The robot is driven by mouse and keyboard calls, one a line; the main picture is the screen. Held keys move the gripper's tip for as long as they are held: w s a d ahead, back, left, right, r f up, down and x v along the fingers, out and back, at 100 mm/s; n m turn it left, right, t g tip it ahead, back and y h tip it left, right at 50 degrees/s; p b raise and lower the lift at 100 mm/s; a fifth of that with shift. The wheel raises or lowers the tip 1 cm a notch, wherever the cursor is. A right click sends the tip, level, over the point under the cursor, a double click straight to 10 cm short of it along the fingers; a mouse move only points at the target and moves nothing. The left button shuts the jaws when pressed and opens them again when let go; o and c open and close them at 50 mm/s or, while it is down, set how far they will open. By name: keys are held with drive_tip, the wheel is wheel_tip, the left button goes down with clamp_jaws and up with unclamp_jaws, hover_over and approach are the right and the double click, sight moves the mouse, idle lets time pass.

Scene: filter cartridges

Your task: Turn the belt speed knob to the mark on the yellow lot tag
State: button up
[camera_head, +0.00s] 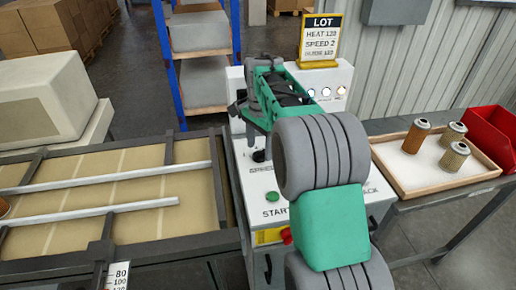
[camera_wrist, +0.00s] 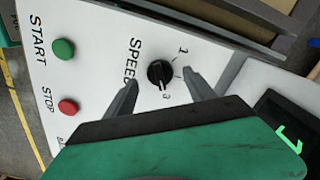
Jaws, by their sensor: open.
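The black speed knob (camera_wrist: 160,73) sits on the white control panel in the wrist view. Its white pointer line appears to point toward the 3 mark. A 1 is printed on the other side, and the 2 mark is hidden, apparently behind a finger. My gripper (camera_wrist: 160,83) is open, with one finger on each side of the knob; I cannot tell if either touches it. In the head view my gripper (camera_head: 250,115) is over the panel's left part. The yellow lot tag (camera_head: 320,40) stands behind the panel and reads HEAT 120, SPEED 2; its last line is blurred.
A green start button (camera_wrist: 63,48) and red stop button (camera_wrist: 68,107) are near the knob. A display (camera_wrist: 288,140) shows a green digit. A conveyor (camera_head: 130,200) lies left. A tray (camera_head: 420,190) with filter cartridges and a red bin (camera_head: 495,135) are at right.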

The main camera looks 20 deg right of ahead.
drive_tip(key=shift+f, duration=0.85)
drive_tip(key=shift+a, duration=0.1)
drive_tip(key=shift+c, duration=0.2)
drive_tip(key=c, duration=1.3)
